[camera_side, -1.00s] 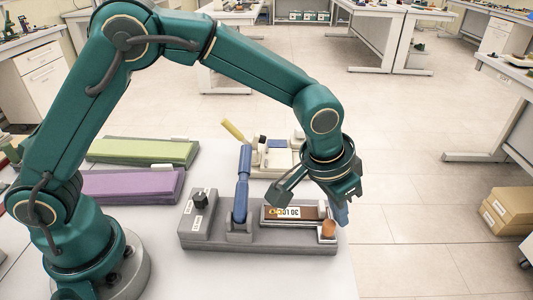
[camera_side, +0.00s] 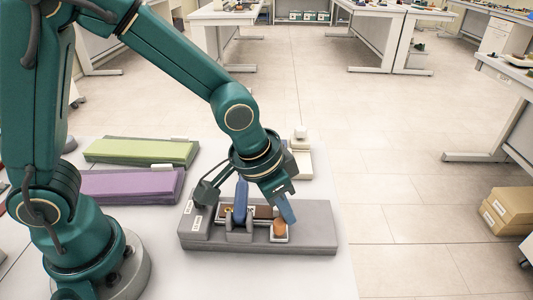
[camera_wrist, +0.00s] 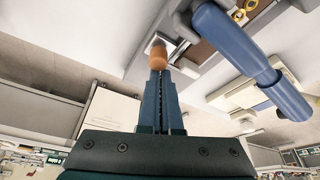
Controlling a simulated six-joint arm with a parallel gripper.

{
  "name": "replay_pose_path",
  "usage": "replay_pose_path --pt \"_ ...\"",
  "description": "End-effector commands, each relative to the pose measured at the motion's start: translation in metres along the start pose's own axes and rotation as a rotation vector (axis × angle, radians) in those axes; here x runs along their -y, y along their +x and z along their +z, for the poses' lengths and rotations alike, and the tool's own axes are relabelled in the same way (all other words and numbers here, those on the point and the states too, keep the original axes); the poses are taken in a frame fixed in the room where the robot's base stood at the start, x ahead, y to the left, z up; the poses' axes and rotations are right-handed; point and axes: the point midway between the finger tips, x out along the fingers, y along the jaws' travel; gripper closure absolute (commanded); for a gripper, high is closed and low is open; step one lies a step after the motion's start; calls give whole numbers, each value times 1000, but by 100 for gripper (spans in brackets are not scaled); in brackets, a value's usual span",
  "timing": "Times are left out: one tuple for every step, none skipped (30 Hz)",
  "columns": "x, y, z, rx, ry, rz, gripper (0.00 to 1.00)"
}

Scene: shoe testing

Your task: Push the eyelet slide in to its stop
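The grey eyelet fixture (camera_side: 308,240) sits on the white table. Its slide shows as a brown strip (camera_side: 263,212) with an orange-brown knob (camera_side: 279,229) at its right end. Yellow eyelet rings (camera_wrist: 240,12) show near the lever (camera_wrist: 235,40).
A green pad (camera_side: 140,151) and a purple pad (camera_side: 130,187) lie to the left. A cream-coloured device (camera_side: 300,158) stands behind the fixture, partly hidden by my arm. The table right of the fixture is narrow, with its edge close by.

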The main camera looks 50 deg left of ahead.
Motion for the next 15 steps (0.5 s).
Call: replay_pose_path --pt "0 0 3 10 1 -1 100" --pt "0 0 4 11 1 -1 100" --pt "0 0 4 12 1 -1 100" --pt "0 1 4 12 1 -1 100" --pt "0 1 4 13 1 -1 100" --pt "0 1 4 14 1 -1 100" --pt "0 1 4 15 1 -1 100" --pt "0 1 5 16 2 -1 100" --pt "0 1 5 17 2 -2 100" --pt "0 1 5 17 2 -2 100" --pt "0 1 5 18 2 -2 100" --pt "0 1 4 19 2 -2 100" --pt "0 2 3 19 2 -2 100" --pt "0 2 2 18 2 -2 100" --pt "0 3 -1 18 2 -2 100"
